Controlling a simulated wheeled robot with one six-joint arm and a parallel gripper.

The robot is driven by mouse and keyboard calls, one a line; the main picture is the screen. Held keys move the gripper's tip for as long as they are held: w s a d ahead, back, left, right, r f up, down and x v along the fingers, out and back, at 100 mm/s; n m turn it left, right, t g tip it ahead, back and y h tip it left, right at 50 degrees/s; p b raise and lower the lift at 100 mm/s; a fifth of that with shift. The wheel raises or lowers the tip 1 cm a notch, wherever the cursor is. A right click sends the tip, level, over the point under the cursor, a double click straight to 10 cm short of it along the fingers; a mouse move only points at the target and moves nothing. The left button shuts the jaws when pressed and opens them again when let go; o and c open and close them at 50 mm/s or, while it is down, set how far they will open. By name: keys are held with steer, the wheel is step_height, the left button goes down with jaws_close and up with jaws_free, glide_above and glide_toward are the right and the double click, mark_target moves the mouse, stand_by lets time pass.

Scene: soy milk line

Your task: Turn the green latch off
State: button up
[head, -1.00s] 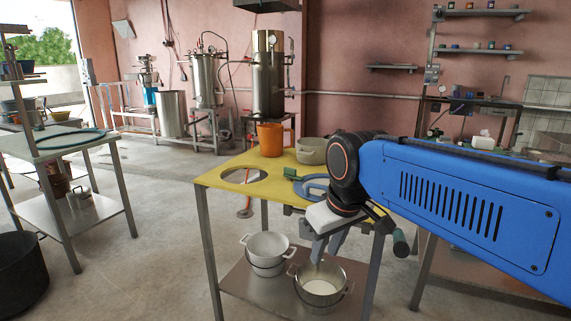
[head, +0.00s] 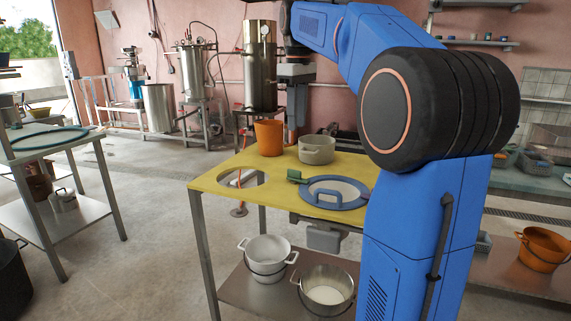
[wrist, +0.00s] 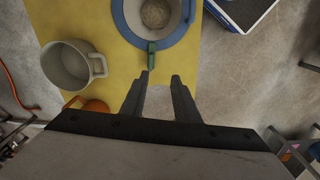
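The green latch (head: 297,176) is a small green handle on the left edge of a round blue ring (head: 338,197) set in the yellow tabletop. In the wrist view the latch (wrist: 151,57) sticks out from the ring's near side, just beyond my fingertips in the picture. My gripper (wrist: 160,77) is open and empty, with a clear gap between its fingers. In the head view my gripper (head: 291,128) points down above the back of the table, beside an orange bucket. It is apart from the latch.
The orange bucket (head: 269,138) and a grey pot (head: 317,149) stand on the yellow table (head: 212,181), which has a round hole at left. A white pot (head: 265,252) and a steel pot (head: 326,286) are on the lower shelf. My arm hides the table's right side.

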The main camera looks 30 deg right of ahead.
steer(key=w+d+r, duration=0.1)
steer(key=w, duration=0.2)
glide_toward(298, 176)
steer(key=shift+n, duration=0.3)
steer(key=f, duration=0.2)
steer(key=w+f, duration=0.1)
steer(key=f, duration=0.1)
steer(key=w+f, duration=0.1)
steer(key=f, duration=0.2)
jaws_close()
